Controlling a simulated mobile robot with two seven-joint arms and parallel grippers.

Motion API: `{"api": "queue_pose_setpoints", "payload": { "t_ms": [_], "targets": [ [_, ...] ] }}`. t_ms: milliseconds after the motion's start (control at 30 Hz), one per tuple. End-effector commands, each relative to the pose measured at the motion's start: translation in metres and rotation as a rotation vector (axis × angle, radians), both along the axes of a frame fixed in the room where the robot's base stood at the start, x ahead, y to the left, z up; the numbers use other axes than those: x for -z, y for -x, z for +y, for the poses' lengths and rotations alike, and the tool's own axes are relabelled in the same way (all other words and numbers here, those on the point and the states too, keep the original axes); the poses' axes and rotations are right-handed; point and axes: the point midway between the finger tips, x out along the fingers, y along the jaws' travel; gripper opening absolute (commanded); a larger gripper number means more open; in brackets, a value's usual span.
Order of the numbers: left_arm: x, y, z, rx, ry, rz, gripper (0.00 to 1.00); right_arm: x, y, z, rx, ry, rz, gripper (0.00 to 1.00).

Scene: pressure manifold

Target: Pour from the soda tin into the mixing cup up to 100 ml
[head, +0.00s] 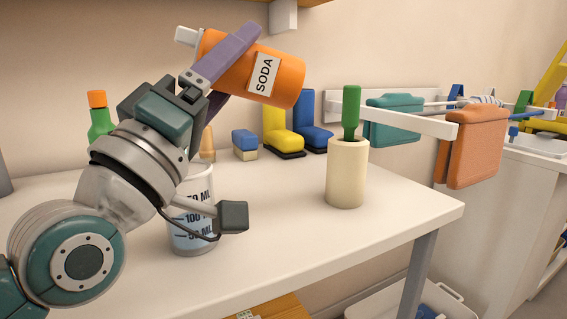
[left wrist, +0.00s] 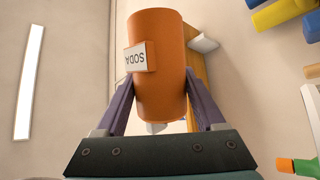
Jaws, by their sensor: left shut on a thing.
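The orange soda tin (head: 280,82) with a white SODA label is held up above the table, tipped far over onto its side, its right end lower in the head view. My left gripper (head: 243,62) has its purple fingers shut around it; the tin also shows between the fingers in the left wrist view (left wrist: 160,88). The mixing cup (head: 193,238) stands upright on the table below and left of the tin, partly hidden by my left arm. Its lower part looks bluish to about the 100 mark, but the exact level is unclear. No stream shows. My right gripper is out of view.
A beige holder (head: 347,178) with a green-handled tool (head: 351,112) stands right of the cup. A green bottle (head: 101,125) with an orange cap is behind my arm. The white table's (head: 285,225) front middle is clear.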

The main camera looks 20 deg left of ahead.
Motion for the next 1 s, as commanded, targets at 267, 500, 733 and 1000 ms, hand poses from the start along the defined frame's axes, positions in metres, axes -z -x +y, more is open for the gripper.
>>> {"api": "queue_pose_setpoints", "payload": {
  "t_ms": [267,500,733,1000],
  "targets": [
    [-0.001,-0.0004,0.0003,0.0,0.015,-0.012,0.08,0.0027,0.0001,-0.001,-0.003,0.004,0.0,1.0],
    [-0.0016,-0.0008,0.0007,0.0,0.027,-0.02,0.08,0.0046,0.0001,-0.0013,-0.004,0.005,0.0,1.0],
    [-0.0019,-0.0011,0.001,0.0,0.038,-0.027,0.08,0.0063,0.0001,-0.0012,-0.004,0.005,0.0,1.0],
    [-0.0025,-0.0015,0.0014,0.001,0.051,-0.036,0.08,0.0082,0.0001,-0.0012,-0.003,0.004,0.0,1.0]
  ]
}}
